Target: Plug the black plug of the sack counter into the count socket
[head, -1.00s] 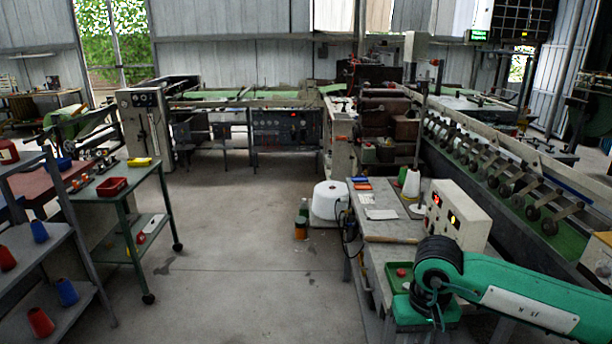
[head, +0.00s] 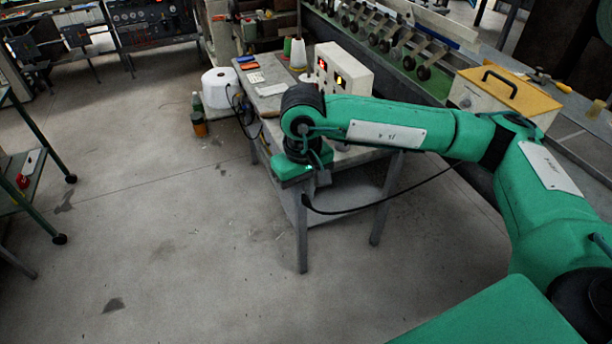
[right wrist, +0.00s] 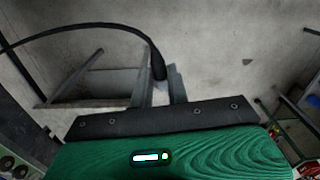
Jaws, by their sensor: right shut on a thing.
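My right gripper (head: 320,180) hangs past the front edge of the grey table. In the right wrist view its two grey fingers (right wrist: 159,88) are shut on the black plug (right wrist: 158,66). A black cable runs from the plug; in the head view the cable (head: 385,207) curves right under my forearm. Its far end is hidden. A cream box (head: 355,74) with red and yellow lights stands on the table behind my arm. I cannot tell which opening is the count socket. My left gripper is not in view.
The grey table (head: 262,101) carries small items and a white cone (head: 298,54). A cream box with a yellow lid (head: 510,92) stands behind my forearm. The floor in front is clear.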

